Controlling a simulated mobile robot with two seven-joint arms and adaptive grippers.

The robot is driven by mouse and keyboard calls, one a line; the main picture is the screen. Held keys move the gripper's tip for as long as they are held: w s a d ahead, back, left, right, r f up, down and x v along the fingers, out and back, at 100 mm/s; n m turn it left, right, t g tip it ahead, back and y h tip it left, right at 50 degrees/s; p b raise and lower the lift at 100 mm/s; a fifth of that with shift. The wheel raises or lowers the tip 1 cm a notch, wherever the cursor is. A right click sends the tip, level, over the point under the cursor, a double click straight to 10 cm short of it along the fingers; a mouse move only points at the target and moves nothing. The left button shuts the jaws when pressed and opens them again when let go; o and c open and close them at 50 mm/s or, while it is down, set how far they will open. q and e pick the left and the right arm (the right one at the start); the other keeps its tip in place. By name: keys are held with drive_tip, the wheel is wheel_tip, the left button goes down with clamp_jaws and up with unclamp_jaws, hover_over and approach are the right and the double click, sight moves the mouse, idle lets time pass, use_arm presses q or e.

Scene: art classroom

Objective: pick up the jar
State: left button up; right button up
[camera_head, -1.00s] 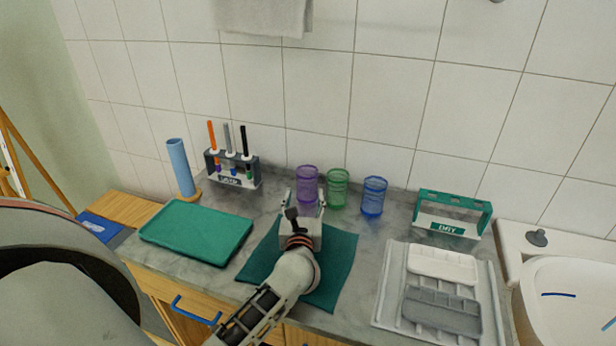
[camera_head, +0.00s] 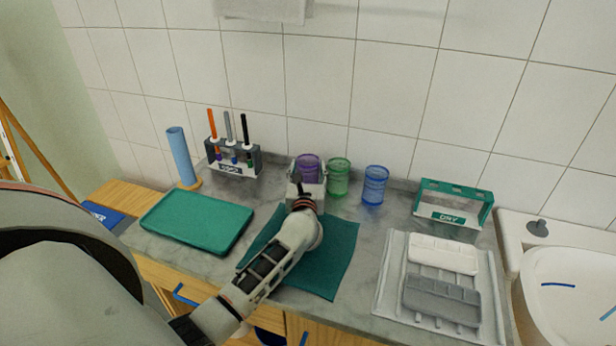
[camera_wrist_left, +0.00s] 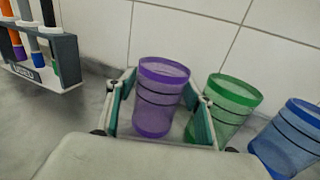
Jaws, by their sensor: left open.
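Three see-through jars stand in a row near the tiled wall: a purple jar (camera_head: 307,163), a green jar (camera_head: 338,177) and a blue jar (camera_head: 375,184). My left gripper (camera_head: 308,172) is at the purple jar, whose lower part it hides in the head view. In the left wrist view the open fingers (camera_wrist_left: 160,105) stand on either side of the purple jar (camera_wrist_left: 160,97). The right finger lies between it and the green jar (camera_wrist_left: 226,108). The blue jar (camera_wrist_left: 290,138) is farther right. Contact between fingers and jar cannot be told. My right gripper is not in view.
A brush rack (camera_head: 233,160) and a blue roll (camera_head: 181,156) stand left of the jars. A green tray (camera_head: 197,222) and a teal mat (camera_head: 325,262) lie in front. A DRY rack (camera_head: 453,203), white drainer (camera_head: 390,290) and sink (camera_head: 570,270) are at right.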

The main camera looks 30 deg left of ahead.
use_arm(q)
drive_tip(key=shift+c, duration=0.4)
drive_tip(key=c, duration=0.8)
drive_tip(key=shift+r, duration=0.15)
